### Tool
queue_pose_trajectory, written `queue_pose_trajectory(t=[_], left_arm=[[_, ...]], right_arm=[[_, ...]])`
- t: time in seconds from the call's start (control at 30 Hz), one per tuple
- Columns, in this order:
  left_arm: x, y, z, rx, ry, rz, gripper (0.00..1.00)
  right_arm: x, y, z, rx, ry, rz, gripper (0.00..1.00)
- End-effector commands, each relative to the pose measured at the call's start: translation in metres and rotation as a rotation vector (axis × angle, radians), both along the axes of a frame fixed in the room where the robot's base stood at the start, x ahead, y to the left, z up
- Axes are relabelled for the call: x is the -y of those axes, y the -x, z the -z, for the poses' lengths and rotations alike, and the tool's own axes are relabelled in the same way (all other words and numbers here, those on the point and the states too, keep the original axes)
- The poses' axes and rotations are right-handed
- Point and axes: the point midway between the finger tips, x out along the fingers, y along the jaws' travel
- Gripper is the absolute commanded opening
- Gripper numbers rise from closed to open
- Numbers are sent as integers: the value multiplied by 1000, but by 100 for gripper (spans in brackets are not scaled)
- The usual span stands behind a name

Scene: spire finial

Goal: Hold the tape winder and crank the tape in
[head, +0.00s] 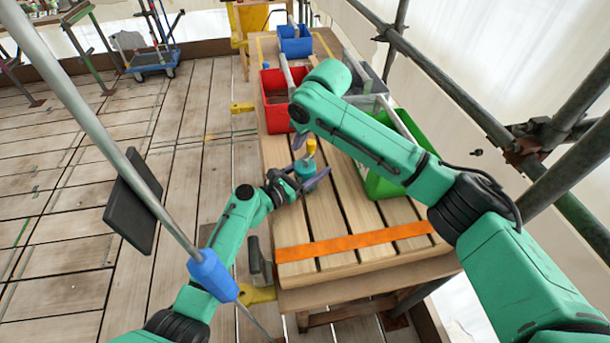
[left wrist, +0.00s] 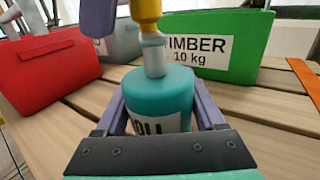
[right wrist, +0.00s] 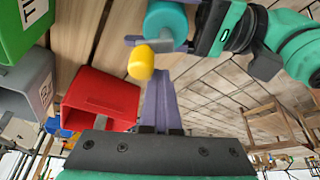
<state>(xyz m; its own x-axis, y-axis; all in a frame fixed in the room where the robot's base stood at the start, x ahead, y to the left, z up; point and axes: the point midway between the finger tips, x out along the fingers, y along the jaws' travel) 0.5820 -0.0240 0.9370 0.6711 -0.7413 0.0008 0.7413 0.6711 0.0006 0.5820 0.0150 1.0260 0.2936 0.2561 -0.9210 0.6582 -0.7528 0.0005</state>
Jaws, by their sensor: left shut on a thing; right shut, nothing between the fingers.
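The tape winder (head: 304,169) is a teal drum with a partly hidden label, upright at the table's left side. In the left wrist view the drum (left wrist: 158,92) sits between the purple fingers of my left gripper (left wrist: 160,118), which is shut on it. A grey crank post (left wrist: 153,55) rises from its top to a yellow knob (left wrist: 146,12). My right gripper (right wrist: 158,100) is shut and empty, its purple fingers together beside the yellow knob (right wrist: 141,62). I cannot tell whether they touch it. In the head view my right arm partly hides that gripper.
A red bin (head: 276,108) stands behind the winder, a green bin (head: 378,186) to its right, and a grey bin (head: 366,82) and blue bin (head: 295,46) farther back. An orange strip (head: 350,244) crosses the slatted table's front. A slanted pole (head: 110,150) stands at left.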

Motion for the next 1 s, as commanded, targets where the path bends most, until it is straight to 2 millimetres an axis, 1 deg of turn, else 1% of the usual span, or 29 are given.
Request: queue_pose_trajectory(t=[0.27,0.57,1.0], left_arm=[[0,0,1,-3,0,-1,7],[0,0,1,-3,0,0,7],[0,0,1,-2,-1,0,7]], right_arm=[[0,0,1,-2,1,0,0],[-7,2,-1,0,0,-1,0],[-7,2,-43,0,-1,-1,0]])
